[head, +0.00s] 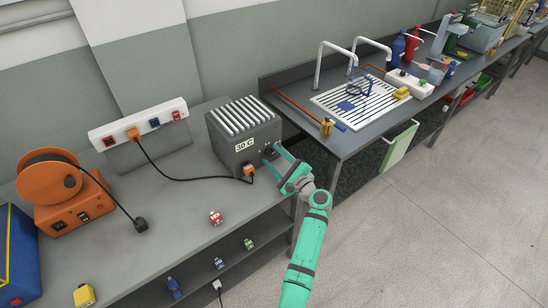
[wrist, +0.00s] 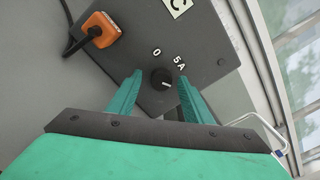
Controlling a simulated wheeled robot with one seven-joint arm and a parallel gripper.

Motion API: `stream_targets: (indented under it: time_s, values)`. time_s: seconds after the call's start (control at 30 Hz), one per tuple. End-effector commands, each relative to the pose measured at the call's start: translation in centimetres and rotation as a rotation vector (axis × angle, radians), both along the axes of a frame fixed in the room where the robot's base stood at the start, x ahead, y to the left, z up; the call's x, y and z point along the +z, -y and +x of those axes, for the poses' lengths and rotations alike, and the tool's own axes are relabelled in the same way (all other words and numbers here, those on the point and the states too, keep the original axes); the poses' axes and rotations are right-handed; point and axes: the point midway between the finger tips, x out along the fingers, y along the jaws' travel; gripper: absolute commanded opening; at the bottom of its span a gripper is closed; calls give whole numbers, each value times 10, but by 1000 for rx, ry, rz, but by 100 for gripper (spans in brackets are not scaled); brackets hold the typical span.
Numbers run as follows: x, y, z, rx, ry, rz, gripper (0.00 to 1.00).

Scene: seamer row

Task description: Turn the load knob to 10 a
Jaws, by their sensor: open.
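The load box (head: 243,131) is a dark grey box with a slatted top and a "30 C" label, standing at the right end of the left bench. Its load knob (wrist: 161,77) is small, round and black with a white pointer mark toward the right in the wrist view. The labels "0" and "5A" show above it; no 10 A label shows, and the right finger covers part of the panel. My gripper (head: 272,155) is at the box's front face. In the wrist view its open teal fingers (wrist: 158,82) stand on either side of the knob, with gaps visible.
An orange plug (wrist: 101,29) with a black cable sits in the panel left of the knob. The cable runs to a white socket strip (head: 140,122). An orange cable reel (head: 62,190) stands at left.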

Motion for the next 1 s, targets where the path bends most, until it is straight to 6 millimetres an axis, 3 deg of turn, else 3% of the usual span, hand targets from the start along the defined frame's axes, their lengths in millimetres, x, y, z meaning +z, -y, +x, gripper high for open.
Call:
stream_targets:
  time_s: [0.3,0.6,1.0]
  values:
    - [-1,36,-40,-10,0,0,46]
    - [0,60,-75,-7,-1,1,46]
    - [0,65,-83,-5,-1,0,46]
